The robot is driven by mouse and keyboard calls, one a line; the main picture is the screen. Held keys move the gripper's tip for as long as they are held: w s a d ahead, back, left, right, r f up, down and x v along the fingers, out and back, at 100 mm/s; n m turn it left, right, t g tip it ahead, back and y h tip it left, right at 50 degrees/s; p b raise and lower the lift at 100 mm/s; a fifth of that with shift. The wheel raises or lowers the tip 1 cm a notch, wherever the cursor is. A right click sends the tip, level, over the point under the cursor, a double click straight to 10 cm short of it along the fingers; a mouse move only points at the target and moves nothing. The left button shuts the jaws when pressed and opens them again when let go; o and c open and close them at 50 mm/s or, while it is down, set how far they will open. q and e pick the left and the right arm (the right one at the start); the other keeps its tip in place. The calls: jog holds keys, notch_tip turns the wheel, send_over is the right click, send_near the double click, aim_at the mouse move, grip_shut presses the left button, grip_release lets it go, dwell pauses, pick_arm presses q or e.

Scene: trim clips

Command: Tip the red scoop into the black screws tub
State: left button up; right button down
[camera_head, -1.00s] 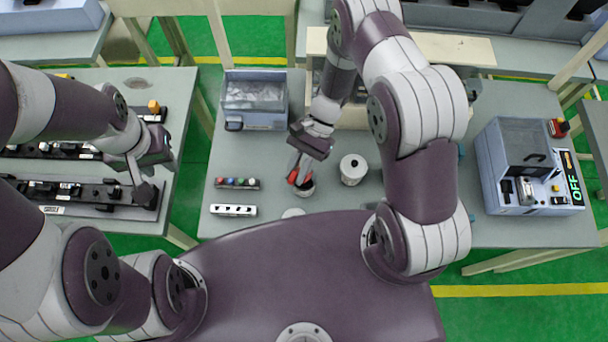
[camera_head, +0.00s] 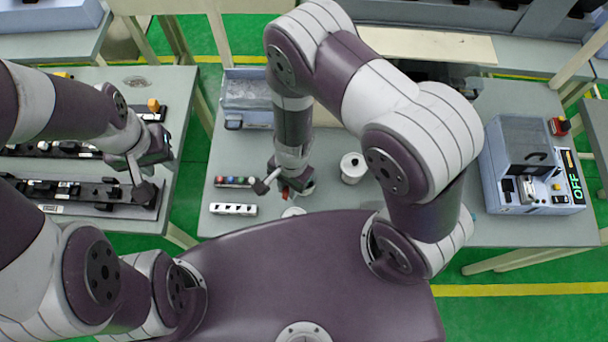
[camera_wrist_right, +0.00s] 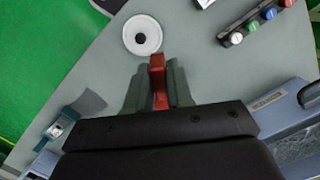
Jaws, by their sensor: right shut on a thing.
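My right gripper (camera_head: 283,189) is low over the middle table. It is shut on the red scoop (camera_wrist_right: 158,80), which shows between its fingers in the wrist view; only a small red part shows in the head view (camera_head: 286,193). A white round canister (camera_head: 353,168) with a dark spot on top stands to the right. I cannot surely tell which is the black screws tub. My left gripper (camera_head: 140,180) is over the left table; its finger gap is unclear.
A white round thing with a dark centre (camera_wrist_right: 142,36) lies beyond the scoop in the wrist view. A strip with coloured caps (camera_head: 233,182) and a white strip with holes (camera_head: 233,209) lie left. A blue bin (camera_head: 247,103) stands behind. A blue-grey machine (camera_head: 520,165) stands right.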

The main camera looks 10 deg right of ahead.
notch_tip(320, 180, up, 4)
jog(key=t+h+p, duration=0.2)
jog(key=p, duration=0.4)
jog(key=shift+r+h, duration=0.15)
jog(key=shift+h, duration=0.15)
jog(key=shift+f, duration=0.2)
